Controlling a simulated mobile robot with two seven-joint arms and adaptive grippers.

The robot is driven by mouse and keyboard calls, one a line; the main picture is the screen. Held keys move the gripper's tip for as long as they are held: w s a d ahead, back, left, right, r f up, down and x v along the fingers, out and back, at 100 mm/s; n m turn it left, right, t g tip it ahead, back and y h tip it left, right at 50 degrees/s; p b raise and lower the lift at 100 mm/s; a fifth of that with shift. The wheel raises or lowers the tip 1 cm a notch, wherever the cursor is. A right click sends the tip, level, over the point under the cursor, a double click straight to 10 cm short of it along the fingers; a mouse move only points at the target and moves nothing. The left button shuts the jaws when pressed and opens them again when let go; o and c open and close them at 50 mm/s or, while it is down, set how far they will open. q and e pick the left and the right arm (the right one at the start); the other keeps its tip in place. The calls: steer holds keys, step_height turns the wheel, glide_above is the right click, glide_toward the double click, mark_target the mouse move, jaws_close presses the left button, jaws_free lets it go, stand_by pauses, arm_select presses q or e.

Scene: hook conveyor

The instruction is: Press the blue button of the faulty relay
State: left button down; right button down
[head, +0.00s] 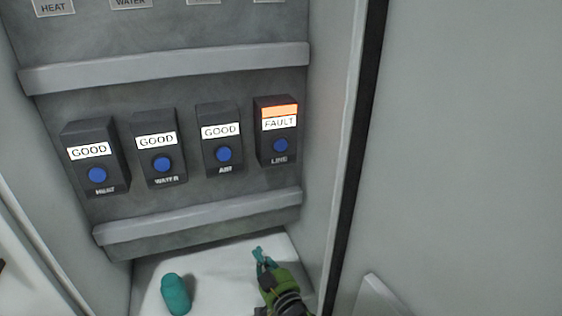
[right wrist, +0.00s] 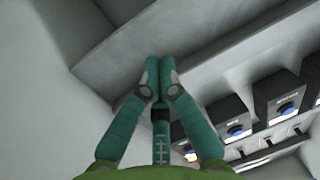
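The faulty relay (head: 277,131) is the rightmost dark box, labelled LINE, with a lit orange strip above a white FAULT sign. Its blue button (head: 280,145) is below the sign and is uncovered in the head view. My right gripper (head: 258,254) is below this relay, in front of the white bottom surface and apart from the button. The right wrist view also shows my right gripper (right wrist: 159,68), with its two teal fingertips together and nothing seen between them. Relay boxes show to its right there; one is partly behind a finger.
The HEAT (head: 95,158), WATER (head: 159,148) and AIR (head: 219,139) relays show GOOD, each with a blue button. Grey rails run above and below (head: 200,217). The cabinet's right wall (head: 325,130) is close to LINE.

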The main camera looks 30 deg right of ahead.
mark_target(281, 145)
steer(key=s+d+r+t+h+b, duration=0.1)
steer(key=s+r+t, duration=0.2)
steer(key=r, duration=0.6)
steer(key=s+d+r+t+h+b, duration=0.1)
steer(key=s+d+r+t+b, duration=0.1)
steer(key=r, duration=0.7)
steer(key=s+d+r+t+h+b, duration=0.1)
steer(key=s+r+t+b, duration=0.1)
steer(key=r, duration=0.7)
steer(key=s+t, duration=0.1)
steer(key=s, duration=0.1)
steer(key=shift+s+d+r+m+t+h, duration=0.2)
steer(key=shift+s+r+m+t+h, duration=0.1)
steer(key=shift+s+m+t, duration=0.1)
steer(key=shift+w+d+b, duration=0.35)
steer(key=shift+w, duration=1.1)
steer(key=shift+w+d+b, duration=0.3)
steer(key=shift+w+d, duration=0.05)
steer(key=shift+w, duration=1.1)
steer(key=shift+w+d+b, duration=0.35)
steer(key=shift+w, duration=1.1)
steer(key=shift+w, duration=0.1)
steer(key=shift+w+d, duration=0.1)
steer(key=shift+w, duration=0.2)
